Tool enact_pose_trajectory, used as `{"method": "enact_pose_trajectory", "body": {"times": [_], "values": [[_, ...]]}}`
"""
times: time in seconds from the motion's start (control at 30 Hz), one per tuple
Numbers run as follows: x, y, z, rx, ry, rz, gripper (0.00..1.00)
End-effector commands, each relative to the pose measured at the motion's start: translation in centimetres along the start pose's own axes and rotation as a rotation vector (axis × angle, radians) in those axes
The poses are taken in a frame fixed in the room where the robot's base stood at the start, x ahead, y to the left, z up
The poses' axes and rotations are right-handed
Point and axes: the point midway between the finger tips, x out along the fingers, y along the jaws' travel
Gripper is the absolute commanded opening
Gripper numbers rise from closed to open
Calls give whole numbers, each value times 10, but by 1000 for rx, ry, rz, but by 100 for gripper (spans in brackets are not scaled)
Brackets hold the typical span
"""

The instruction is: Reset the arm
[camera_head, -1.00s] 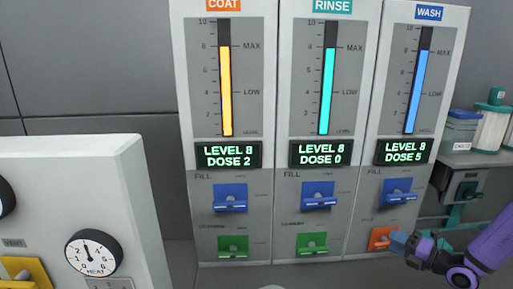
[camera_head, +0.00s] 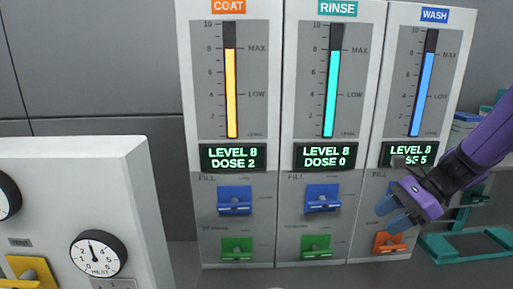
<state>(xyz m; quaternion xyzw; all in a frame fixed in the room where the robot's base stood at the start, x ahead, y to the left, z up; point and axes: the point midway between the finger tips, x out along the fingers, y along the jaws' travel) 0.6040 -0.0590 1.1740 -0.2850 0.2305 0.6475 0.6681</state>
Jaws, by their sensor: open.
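My gripper (camera_head: 393,214) is at the right, in front of the lower part of the WASH panel (camera_head: 419,80). Its fingers are open and nothing shows between them. It hides most of the WASH panel's blue FILL lever and part of its display. An orange lever (camera_head: 389,243) shows just below the fingers; I cannot tell whether they touch it. My purple arm comes in from the right edge.
The COAT (camera_head: 227,85) and RINSE (camera_head: 331,85) panels stand to the left, each with a blue and a green lever. A white cabinet with a HEAT dial (camera_head: 98,254) and a yellow lever (camera_head: 30,268) is at the left. A teal frame (camera_head: 470,246) is at the lower right.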

Motion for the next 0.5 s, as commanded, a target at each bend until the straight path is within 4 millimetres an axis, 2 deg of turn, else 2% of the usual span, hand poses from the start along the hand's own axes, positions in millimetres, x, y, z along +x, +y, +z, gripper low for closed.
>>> {"method": "enact_pose_trajectory", "body": {"times": [0.03,0.2,0.5], "values": [[-4,8,11,-80,44,15,49],[-16,35,36,-350,192,75,49],[-44,82,71,-813,445,177,49]]}}
